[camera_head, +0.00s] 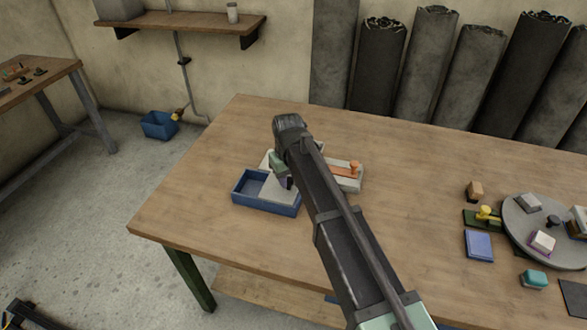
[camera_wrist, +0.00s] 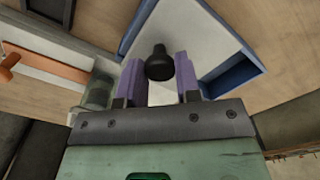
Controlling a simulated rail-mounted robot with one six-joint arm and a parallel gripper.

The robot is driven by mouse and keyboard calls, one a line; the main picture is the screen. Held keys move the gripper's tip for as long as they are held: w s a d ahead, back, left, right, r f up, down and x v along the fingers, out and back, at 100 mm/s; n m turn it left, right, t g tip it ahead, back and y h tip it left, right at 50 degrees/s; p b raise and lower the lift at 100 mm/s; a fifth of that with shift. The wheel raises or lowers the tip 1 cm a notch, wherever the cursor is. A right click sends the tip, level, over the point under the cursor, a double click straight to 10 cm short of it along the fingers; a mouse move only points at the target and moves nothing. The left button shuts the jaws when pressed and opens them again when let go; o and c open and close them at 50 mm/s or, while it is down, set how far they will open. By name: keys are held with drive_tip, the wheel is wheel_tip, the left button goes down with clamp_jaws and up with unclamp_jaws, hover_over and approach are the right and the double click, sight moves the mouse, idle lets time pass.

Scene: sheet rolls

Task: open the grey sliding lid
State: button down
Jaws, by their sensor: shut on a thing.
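A blue open-topped box (camera_head: 267,206) stands on the wooden table, left of the middle. The pale grey lid (camera_head: 274,190) lies at its top and covers part of it; the box's left part shows open. In the wrist view the lid (camera_wrist: 185,25) lies at an angle to the blue wall (camera_wrist: 232,76), with a dark gap between them. A black knob (camera_wrist: 159,64) stands on the lid. My gripper (camera_wrist: 160,72) has its purple fingers on either side of the knob, shut on it. In the head view my arm hides the knob and most of the gripper (camera_head: 285,182).
A pale grey box with an orange strip and orange knob (camera_head: 354,167) stands just right of my arm; it also shows in the wrist view (camera_wrist: 55,72). A round grey turntable (camera_head: 518,222) with several small things is at the right. The table's left end is clear.

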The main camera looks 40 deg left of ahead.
drive_tip(key=shift+w+d, duration=0.25)
drive_tip(key=shift+d, duration=0.25)
drive_tip(key=c, duration=0.8)
unclamp_jaws()
drive_tip(key=shift+a, duration=0.1)
wheel_tip(320, 180, up, 11)
drive_tip(key=p, duration=1.1)
drive_tip(key=shift+f, duration=0.15)
drive_tip(key=shift+s, duration=0.1)
